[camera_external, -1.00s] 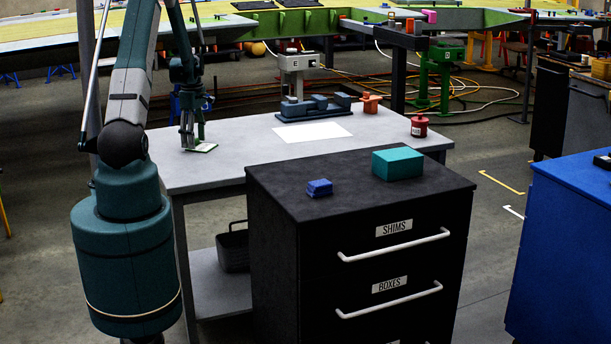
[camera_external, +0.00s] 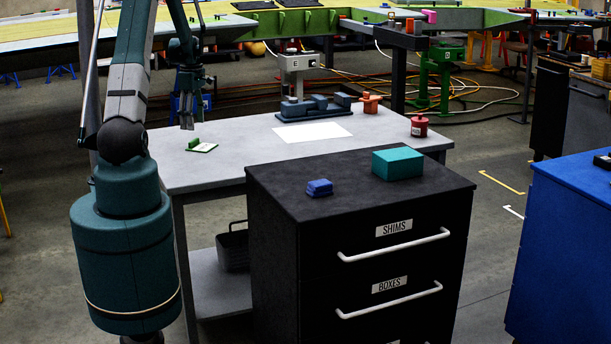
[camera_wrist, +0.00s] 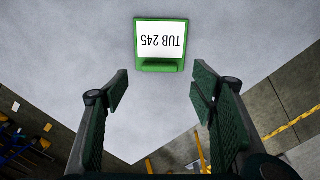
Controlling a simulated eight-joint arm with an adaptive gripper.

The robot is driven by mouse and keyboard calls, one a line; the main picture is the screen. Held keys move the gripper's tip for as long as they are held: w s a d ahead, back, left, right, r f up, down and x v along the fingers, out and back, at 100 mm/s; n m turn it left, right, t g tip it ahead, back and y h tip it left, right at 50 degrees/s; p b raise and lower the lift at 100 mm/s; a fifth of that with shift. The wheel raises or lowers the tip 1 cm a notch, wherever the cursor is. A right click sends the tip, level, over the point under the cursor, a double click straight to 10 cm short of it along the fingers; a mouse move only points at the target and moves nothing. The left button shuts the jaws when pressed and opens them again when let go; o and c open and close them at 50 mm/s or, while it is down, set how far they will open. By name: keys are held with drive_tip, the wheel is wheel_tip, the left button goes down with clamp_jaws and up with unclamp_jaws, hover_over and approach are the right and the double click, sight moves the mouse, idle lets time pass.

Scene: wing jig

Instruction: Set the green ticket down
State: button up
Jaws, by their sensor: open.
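The green ticket (camera_external: 202,146) lies on the left end of the grey table, a white card with a green edge and a raised green tab. In the wrist view the ticket (camera_wrist: 160,45) reads "TUB 245" upside down and lies flat, ahead of the fingers. My gripper (camera_external: 187,122) is above the table, just left of the ticket and apart from it. In the wrist view my gripper (camera_wrist: 158,92) has its two fingers wide apart with nothing between them.
The grey table (camera_external: 235,150) also bears a white sheet (camera_external: 313,132), a dark blue vise (camera_external: 315,107), an orange part (camera_external: 371,103) and a red pot (camera_external: 419,126). A black drawer cabinet (camera_external: 270,170) stands in front, with a blue block (camera_external: 319,187) and a teal box (camera_external: 398,162) on top.

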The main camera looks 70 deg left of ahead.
drive_tip(key=shift+r, duration=2.4)
drive_tip(key=shift+w+d, duration=0.1)
drive_tip(key=w+d+r+m+t+y, duration=0.1)
drive_tip(key=w+d+r+m, duration=0.2)
drive_tip(key=w+d+r, duration=0.45)
drive_tip(key=w+d+r+m, duration=0.3)
drive_tip(key=w+d+r, duration=0.1)
drive_tip(key=d, duration=0.6)
drive_tip(key=w+d+r+m+t, duration=0.1)
drive_tip(key=w+d+r+m, duration=0.2)
drive_tip(key=d, duration=0.7)
drive_tip(key=w+d+r+m+t, duration=0.1)
drive_tip(key=d+r+m, duration=0.3)
drive_tip(key=d, duration=0.7)
drive_tip(key=s+d+m+t, duration=0.1)
drive_tip(key=s+d+m, duration=0.3)
drive_tip(key=d, duration=0.7)
drive_tip(key=s+d+r+m+t, duration=0.1)
drive_tip(key=s+d+m, duration=0.2)
drive_tip(key=d, duration=0.8)
drive_tip(key=s+d+m+t+h, duration=0.1)
drive_tip(key=s+d+m+t, duration=0.1)
drive_tip(key=s+d+m, duration=0.2)
drive_tip(key=d+m, duration=0.3)
drive_tip(key=d, duration=0.4)
drive_tip(key=shift+s+d+r, duration=0.15)
drive_tip(key=shift+s+d, duration=0.1)
drive_tip(key=shift+s, duration=0.1)
